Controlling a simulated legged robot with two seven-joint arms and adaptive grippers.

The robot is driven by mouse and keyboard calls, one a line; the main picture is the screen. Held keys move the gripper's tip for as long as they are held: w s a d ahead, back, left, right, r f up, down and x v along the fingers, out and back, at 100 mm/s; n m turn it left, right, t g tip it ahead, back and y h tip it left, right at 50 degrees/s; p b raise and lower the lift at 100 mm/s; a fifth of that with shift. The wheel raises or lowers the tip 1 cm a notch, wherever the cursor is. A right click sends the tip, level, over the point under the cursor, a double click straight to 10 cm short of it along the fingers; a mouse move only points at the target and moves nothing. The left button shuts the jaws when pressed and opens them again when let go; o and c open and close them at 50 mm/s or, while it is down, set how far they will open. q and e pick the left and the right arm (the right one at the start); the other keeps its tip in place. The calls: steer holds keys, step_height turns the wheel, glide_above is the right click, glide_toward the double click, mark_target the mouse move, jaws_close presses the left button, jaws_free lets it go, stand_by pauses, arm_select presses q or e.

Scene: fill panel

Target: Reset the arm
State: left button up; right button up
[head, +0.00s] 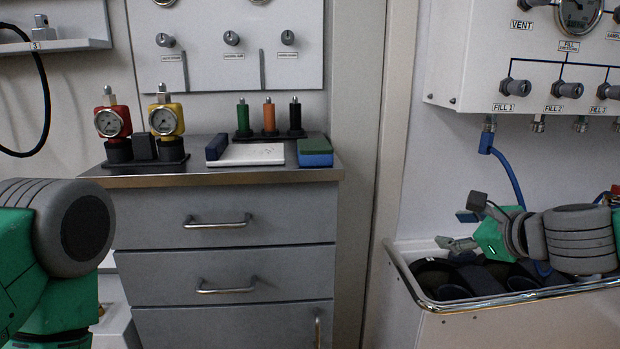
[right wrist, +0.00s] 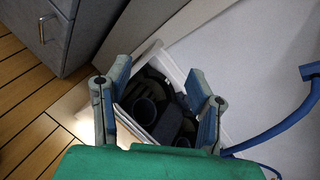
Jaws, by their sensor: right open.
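My right gripper (head: 462,229) is on the right of the head view, above a bin with a metal rim (head: 520,300). In the right wrist view my right gripper (right wrist: 160,100) has its two blue-padded fingers spread apart with nothing between them. Below the fingers are dark round items (right wrist: 150,105) inside the bin. My left arm shows at the left edge of the head view, but its gripper is out of the picture.
A blue hose (head: 510,170) hangs from the FILL 1 fitting (head: 488,128) close to my right arm. A grey drawer cabinet (head: 225,250) stands in the middle, with red (head: 112,122) and yellow (head: 166,119) gauge units on top. The wall panel (head: 480,60) overhangs the bin.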

steer(key=s+a+f+n+g, duration=0.3)
steer(key=s+f+n, duration=0.35)
steer(key=f, duration=0.45)
steer(key=s+a+f+n+g, duration=0.4)
steer(key=s+f, duration=0.3)
steer(key=f, duration=0.5)
steer(key=s+d+f+n+g+h, duration=0.2)
steer(key=s+d+f+n, duration=0.1)
steer(key=s+f+n, duration=0.85)
steer(key=s+d+f+n+g+h, duration=0.2)
steer(key=s+d+n+g, duration=0.15)
steer(key=s, duration=0.85)
arm_select(q)
step_height(320, 180, up, 15)
steer(key=p, duration=1.5)
steer(key=shift+r, duration=0.15)
arm_select(e)
step_height(320, 180, up, 16)
steer(key=d+n, duration=0.1)
steer(key=shift+s+f+t, duration=0.15)
steer(key=shift+f+t, duration=0.1)
steer(key=shift+t, duration=0.2)
